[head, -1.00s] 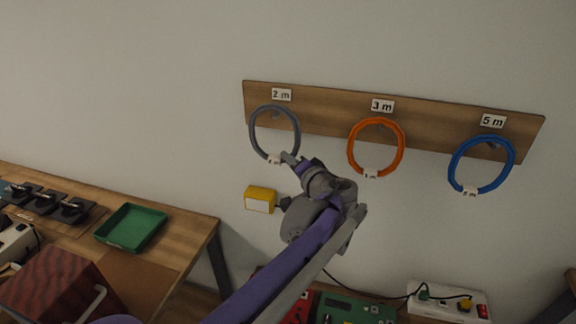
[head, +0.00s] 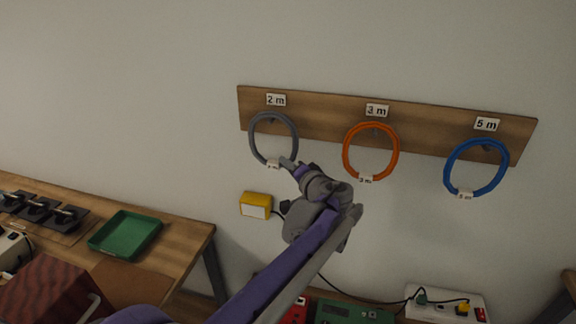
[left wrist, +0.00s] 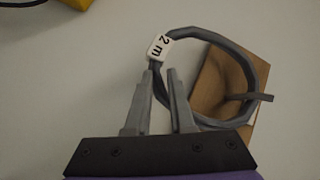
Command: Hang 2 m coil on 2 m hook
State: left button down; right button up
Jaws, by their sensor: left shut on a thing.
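The grey 2 m coil (head: 296,136) is in front of the board under the "2 m" label (head: 276,100). My left gripper (head: 284,162) is shut on the coil's bottom, beside its white tag (head: 273,164). In the left wrist view the gripper (left wrist: 162,76) is at the coil (left wrist: 216,40) just below its "2 m" tag (left wrist: 159,47). The 2 m hook (left wrist: 250,97) reaches from inside the ring across the coil's far side. I cannot tell whether the coil's weight rests on it. My right gripper is not in view.
An orange coil (head: 346,153) and a blue coil (head: 449,169) hang under the "3 m" and "5 m" labels on the wooden board (head: 330,121). A yellow box (head: 256,198) is on the wall below. A bench with a green tray (head: 126,235) stands at left.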

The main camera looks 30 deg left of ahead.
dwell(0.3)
pick_arm(q)
jog(key=c, duration=0.7)
grip_release()
jog(key=v, duration=1.1)
notch_tip(320, 180, down, 7)
jog(key=b, duration=0.4)
dwell(0.4)
jog(key=s+d+p, duration=0.2)
jog(key=s, duration=0.9)
jog(key=shift+s+d+p, duration=0.3)
jog(key=shift+s+p, duration=0.05)
dwell(1.0)
dwell(0.4)
